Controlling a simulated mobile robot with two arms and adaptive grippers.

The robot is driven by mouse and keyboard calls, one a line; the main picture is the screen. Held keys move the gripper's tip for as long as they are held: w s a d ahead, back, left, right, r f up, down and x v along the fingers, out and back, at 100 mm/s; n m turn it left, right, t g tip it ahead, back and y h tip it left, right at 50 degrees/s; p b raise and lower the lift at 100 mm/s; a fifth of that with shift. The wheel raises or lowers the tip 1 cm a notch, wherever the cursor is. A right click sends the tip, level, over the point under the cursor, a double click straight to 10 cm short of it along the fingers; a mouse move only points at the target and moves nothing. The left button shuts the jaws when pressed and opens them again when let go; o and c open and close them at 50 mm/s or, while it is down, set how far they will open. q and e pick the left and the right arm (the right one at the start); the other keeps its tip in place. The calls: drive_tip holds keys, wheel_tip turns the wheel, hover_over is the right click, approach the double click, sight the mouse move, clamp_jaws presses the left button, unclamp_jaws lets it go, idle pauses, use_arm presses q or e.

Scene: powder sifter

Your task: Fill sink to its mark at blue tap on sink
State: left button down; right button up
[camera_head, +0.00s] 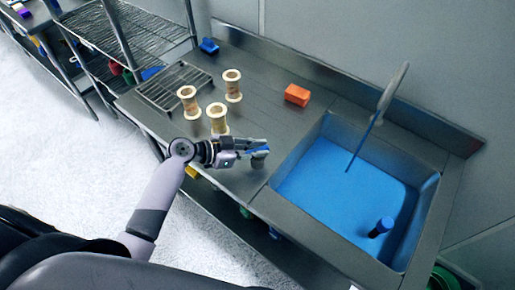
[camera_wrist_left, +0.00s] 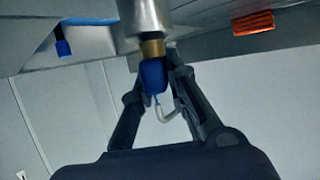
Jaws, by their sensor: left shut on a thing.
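The steel sink (camera_head: 289,214) holds flat blue water (camera_head: 330,196). A pale grey spout (camera_head: 392,88) rises at its back, and a thin blue stream (camera_head: 362,145) runs from it down to the water. No fill mark can be made out. A short grey post with a blue knob, seemingly the blue tap, stands on the counter left of the sink. In the left wrist view the knob (camera_wrist_left: 153,76) sits on a brass collar and metal post. My left gripper (camera_head: 262,147) is shut on this knob. My right gripper is not in view.
A dark blue upright cylinder (camera_head: 381,227) stands in the sink. An orange block (camera_head: 297,95), several cream spools (camera_head: 217,118) and a wire rack (camera_head: 172,88) stand on the counter. A small blue item (camera_head: 208,46) lies at the back left.

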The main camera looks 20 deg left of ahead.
use_arm(q)
drive_tip(key=shift+n+t, duration=0.3)
drive_tip(key=shift+n+t+y, duration=0.6)
drive_tip(key=shift+y, duration=0.1)
drive_tip(key=shift+r+n+t+y+p, duration=0.15)
drive_tip(key=shift+n+t+y+p, duration=0.25)
drive_tip(key=shift+n+y+p, duration=0.25)
drive_tip(key=shift+r+n+t+y+p, duration=0.1)
drive_tip(key=shift+n+t+y+p, duration=0.6)
drive_tip(key=shift+n+y+p, duration=0.3)
drive_tip(key=shift+n+t+y+p, duration=0.3)
drive_tip(key=shift+n+y+p, duration=0.45)
drive_tip(key=shift+p, duration=0.3)
drive_tip(key=shift+f, duration=0.2)
drive_tip(key=c, duration=1.6)
unclamp_jaws()
